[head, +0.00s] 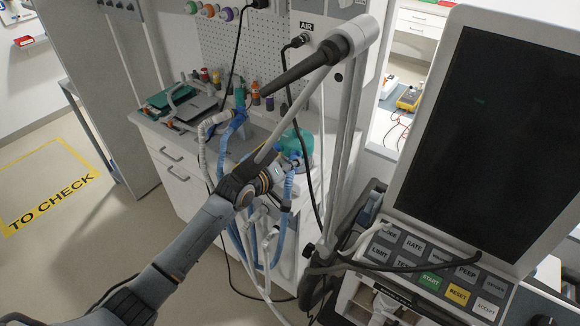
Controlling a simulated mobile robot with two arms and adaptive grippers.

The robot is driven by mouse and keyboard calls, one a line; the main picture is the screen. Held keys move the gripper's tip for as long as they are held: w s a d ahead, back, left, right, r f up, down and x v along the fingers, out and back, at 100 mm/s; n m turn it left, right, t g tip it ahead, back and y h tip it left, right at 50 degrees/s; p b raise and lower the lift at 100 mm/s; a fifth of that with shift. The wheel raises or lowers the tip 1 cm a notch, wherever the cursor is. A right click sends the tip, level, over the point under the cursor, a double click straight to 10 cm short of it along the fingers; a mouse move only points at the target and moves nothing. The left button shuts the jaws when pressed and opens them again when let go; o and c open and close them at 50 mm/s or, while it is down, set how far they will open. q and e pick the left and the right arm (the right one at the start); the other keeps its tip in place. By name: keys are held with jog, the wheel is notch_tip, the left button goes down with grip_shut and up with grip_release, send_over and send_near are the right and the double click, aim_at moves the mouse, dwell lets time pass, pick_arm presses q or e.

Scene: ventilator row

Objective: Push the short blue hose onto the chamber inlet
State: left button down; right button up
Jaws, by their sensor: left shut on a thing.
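My left arm reaches in from the lower left, and its gripper (278,170) is at the centre by the ventilator's pole. It is shut on a blue hose (288,186), which hangs down beside the fingers and looks like the short blue hose. The fingertips are small and partly hidden by the wrist and the support arm. A teal rounded part (297,143) shows just behind and above the gripper. I cannot make out the chamber inlet, or whether the hose end touches it. My right gripper is not in view.
The ventilator screen (490,140) and its button panel (430,270) fill the right side. A grey support arm (300,68) crosses above the gripper. White and blue hoses (225,135) loop to the left. A drawer cabinet (172,172) stands behind. The floor at left is clear.

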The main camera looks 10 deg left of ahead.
pick_arm(q)
jog(key=c, duration=1)
grip_release()
jog(key=shift+o, duration=0.2)
jog(key=v, duration=1.2)
jog(key=s+a+f+m+g+y+b, duration=0.1)
jog(key=s+a+f+g, duration=0.15)
jog(key=f, duration=0.95)
jog(key=s+a+f+g+y, duration=0.15)
jog(key=s+f, duration=0.25)
jog(key=f, duration=0.8)
jog(key=s+a+f+m+g+y+b, duration=0.1)
jog(key=s+a+f+y, duration=0.2)
jog(key=f, duration=0.9)
jog(key=s+f+m+g+b, duration=0.1)
jog(key=s+f+m+g, duration=0.2)
jog(key=s+f, duration=1.5)
jog(key=s+d+f+m+g, duration=0.1)
jog(key=s+f, duration=0.1)
jog(key=s, duration=0.8)
jog(key=s+d+f+m+g, duration=0.1)
jog(key=s+f+m+g, duration=0.1)
jog(key=s, duration=0.9)
jog(key=shift+s+f+b, duration=0.2)
jog(key=shift+f+b, duration=0.15)
jog(key=shift+f, duration=0.05)
